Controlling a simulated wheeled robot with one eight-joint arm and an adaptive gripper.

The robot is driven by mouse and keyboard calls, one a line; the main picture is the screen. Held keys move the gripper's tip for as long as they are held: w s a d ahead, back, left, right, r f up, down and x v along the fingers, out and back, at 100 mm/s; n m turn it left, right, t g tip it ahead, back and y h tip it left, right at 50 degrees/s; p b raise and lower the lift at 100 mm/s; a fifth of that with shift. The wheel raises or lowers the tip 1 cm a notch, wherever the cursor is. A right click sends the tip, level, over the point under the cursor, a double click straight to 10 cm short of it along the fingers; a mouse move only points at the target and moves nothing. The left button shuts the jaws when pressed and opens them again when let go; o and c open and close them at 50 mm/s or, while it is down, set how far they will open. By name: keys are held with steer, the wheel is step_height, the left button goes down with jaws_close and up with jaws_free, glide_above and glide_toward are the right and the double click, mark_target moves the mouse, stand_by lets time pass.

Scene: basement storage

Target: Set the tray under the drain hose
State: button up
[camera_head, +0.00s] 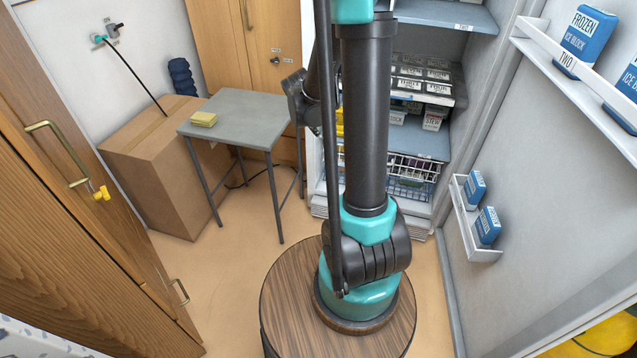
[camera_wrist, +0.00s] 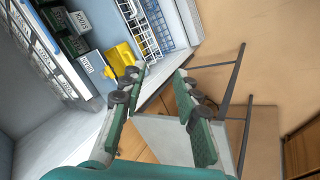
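I cannot make out a tray for certain in either view. I also cannot identify the drain hose. A thin black line (camera_head: 140,75) runs from a wall fitting (camera_head: 103,38) down toward the cardboard box, and I cannot tell whether it is a hose or a cable. My gripper (camera_wrist: 158,88) shows in the wrist view with its two green fingers apart and nothing held between them. The freezer's lower edge and the grey table show beyond the fingers. In the head view my arm hides part of the freezer, and the gripper cannot be made out there.
The open freezer holds packets on shelves (camera_head: 420,140) and a wire basket (camera_head: 412,168). Its door rack (camera_head: 475,245) holds blue ice blocks. A grey table (camera_head: 240,118) with yellow sponges (camera_head: 204,119) stands beside a cardboard box (camera_head: 150,165). Floor (camera_head: 215,265) is clear at front left.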

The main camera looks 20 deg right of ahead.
steer(key=s+a+m+y, duration=0.1)
steer(key=s+a, duration=0.3)
steer(key=s, duration=0.8)
steer(key=s+a+m+y, duration=0.2)
steer(key=s+a+y, duration=0.1)
steer(key=s, duration=0.8)
steer(key=shift+s+a+f+m+y, duration=0.3)
steer(key=shift+s+a+f, duration=0.15)
steer(key=shift+a, duration=0.45)
